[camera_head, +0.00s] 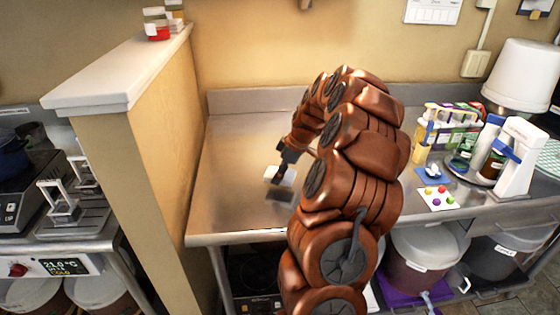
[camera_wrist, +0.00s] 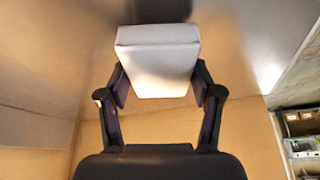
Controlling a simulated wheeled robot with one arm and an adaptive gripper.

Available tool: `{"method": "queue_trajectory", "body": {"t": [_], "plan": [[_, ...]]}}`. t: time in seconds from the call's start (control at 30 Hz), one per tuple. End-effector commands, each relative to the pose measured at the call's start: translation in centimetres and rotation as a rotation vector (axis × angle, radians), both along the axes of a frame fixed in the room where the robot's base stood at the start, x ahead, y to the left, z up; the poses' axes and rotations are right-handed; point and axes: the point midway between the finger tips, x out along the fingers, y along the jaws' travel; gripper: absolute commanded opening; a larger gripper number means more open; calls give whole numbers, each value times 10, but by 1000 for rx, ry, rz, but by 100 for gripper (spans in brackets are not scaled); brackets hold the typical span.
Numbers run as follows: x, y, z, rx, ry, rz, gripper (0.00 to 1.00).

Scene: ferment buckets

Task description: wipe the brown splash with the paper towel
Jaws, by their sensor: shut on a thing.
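My gripper (camera_head: 284,172) is over the left part of the steel counter (camera_head: 235,165), and my arm reaches across the middle of the head view. It is shut on the white folded paper towel (camera_head: 281,177). In the wrist view the paper towel (camera_wrist: 158,62) sits between the two fingers of my gripper (camera_wrist: 160,90). In the head view a dark shadow lies on the steel just in front of the towel, so the towel seems to be a little above the counter. I cannot make out a brown splash in either view; my arm hides part of the counter.
A wall partition (camera_head: 150,130) with a white top bounds the counter on the left. On the right stand a bottle rack (camera_head: 452,130), a white stand (camera_head: 520,155), a card with coloured dots (camera_head: 438,198) and an upturned white bucket (camera_head: 520,75). The counter left of my arm is clear.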

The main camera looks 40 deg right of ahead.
Motion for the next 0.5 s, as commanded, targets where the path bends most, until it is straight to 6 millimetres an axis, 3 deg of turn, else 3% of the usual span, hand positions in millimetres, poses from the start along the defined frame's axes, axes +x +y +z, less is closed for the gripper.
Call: {"method": "queue_trajectory", "body": {"t": [0.5], "plan": [[2, 2, 45, -2, -2, 3, 27]]}}
